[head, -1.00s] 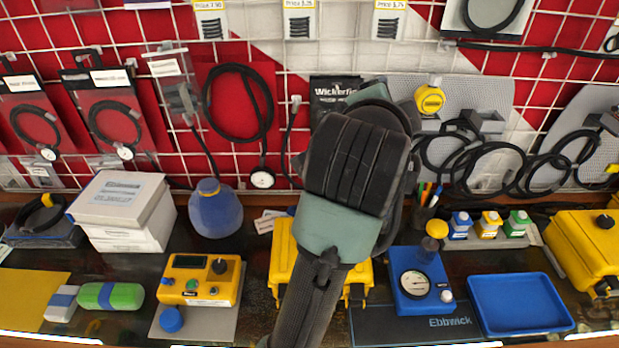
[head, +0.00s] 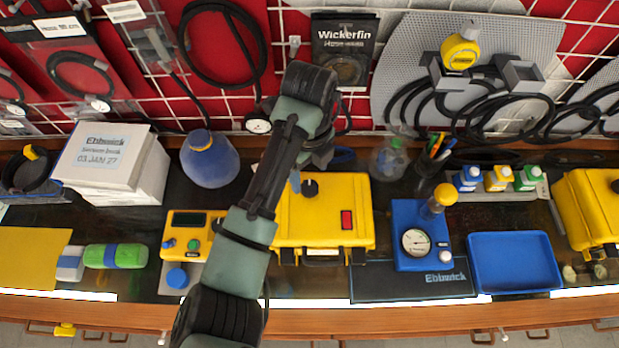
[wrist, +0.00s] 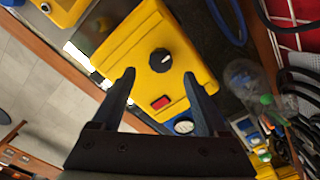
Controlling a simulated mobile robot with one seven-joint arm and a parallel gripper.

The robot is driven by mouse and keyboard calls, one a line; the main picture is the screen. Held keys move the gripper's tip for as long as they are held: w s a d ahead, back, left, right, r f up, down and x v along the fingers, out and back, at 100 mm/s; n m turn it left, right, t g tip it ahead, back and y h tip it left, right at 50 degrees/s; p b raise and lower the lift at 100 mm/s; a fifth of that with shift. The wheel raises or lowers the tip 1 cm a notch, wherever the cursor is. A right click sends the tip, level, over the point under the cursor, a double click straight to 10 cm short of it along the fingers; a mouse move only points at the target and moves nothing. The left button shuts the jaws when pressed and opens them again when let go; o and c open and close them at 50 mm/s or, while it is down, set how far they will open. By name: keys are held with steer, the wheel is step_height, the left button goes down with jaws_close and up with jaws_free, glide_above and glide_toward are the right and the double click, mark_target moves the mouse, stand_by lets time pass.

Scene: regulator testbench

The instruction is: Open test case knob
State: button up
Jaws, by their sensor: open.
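The yellow test case (head: 345,215) stands at the middle of the bench. A black round knob (head: 310,187) and a red switch (head: 347,220) are on its top. My gripper (wrist: 159,75) is open and empty in the wrist view. The case (wrist: 130,45) lies beyond its fingers, and the black knob (wrist: 159,60) shows between the fingertips, apparently apart from them. The red switch (wrist: 160,102) shows lower between the fingers. In the head view my arm mostly hides my gripper and covers the left edge of the case.
A yellow meter box (head: 187,235) stands left of the case and a blue gauge unit (head: 418,236) right of it. A blue tray (head: 514,262) and another yellow case (head: 592,212) are farther right. A blue flask (head: 210,160) and white boxes (head: 112,165) stand behind left.

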mark_target(309, 187)
steer(key=shift+f+p, duration=0.35)
steer(key=shift+f, duration=2.3)
jaws_close()
